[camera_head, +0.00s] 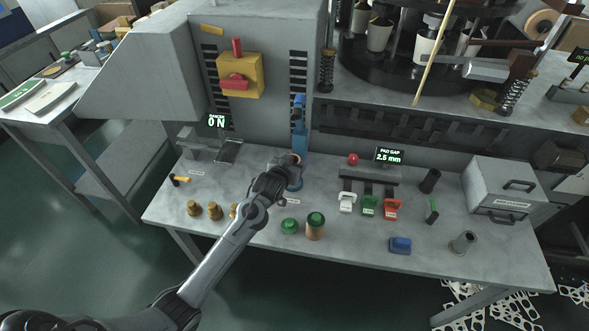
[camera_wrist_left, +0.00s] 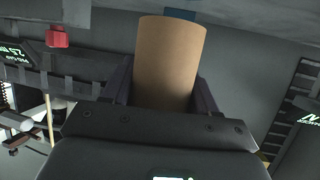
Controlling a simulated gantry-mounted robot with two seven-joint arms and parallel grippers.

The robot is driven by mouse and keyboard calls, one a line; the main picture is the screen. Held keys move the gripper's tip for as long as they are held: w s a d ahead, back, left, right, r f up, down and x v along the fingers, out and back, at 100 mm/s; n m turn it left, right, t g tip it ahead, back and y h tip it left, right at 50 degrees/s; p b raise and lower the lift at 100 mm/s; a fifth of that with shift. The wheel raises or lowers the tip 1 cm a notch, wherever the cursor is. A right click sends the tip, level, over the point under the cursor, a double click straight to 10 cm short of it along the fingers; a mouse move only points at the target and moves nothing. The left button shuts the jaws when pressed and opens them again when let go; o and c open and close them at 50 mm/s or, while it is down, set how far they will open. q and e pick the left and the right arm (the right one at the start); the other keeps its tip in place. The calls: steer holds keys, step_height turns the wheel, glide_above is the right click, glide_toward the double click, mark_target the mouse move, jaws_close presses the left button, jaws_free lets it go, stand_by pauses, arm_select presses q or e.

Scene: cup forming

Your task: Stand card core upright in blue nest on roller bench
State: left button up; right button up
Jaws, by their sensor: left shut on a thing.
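My left gripper (camera_head: 285,168) is shut on the card core (camera_wrist_left: 170,62), a plain tan cylinder. The core stands between the two fingers in the left wrist view, with its far end free. In the head view only a small tan rim of the core (camera_head: 296,157) shows, in front of a blue upright fixture (camera_head: 300,140). Which blue part is the nest is unclear. A separate blue block (camera_head: 400,245) lies near the bench front. My right gripper is not in view.
The grey bench (camera_head: 350,255) carries several brass pieces (camera_head: 214,210), a green knob (camera_head: 290,226) and a green-topped tan cylinder (camera_head: 315,227). White, green and red levers (camera_head: 369,206) stand right of the gripper. A grey box (camera_head: 500,187) is at right.

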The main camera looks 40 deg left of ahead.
arm_select(q)
step_height(320, 180, down, 3)
steer(key=shift+f+b, duration=0.1)
steer(key=shift+b, duration=0.45)
steer(key=shift+f, duration=0.5)
steer(key=o, duration=1)
steer(key=shift+o, duration=0.2)
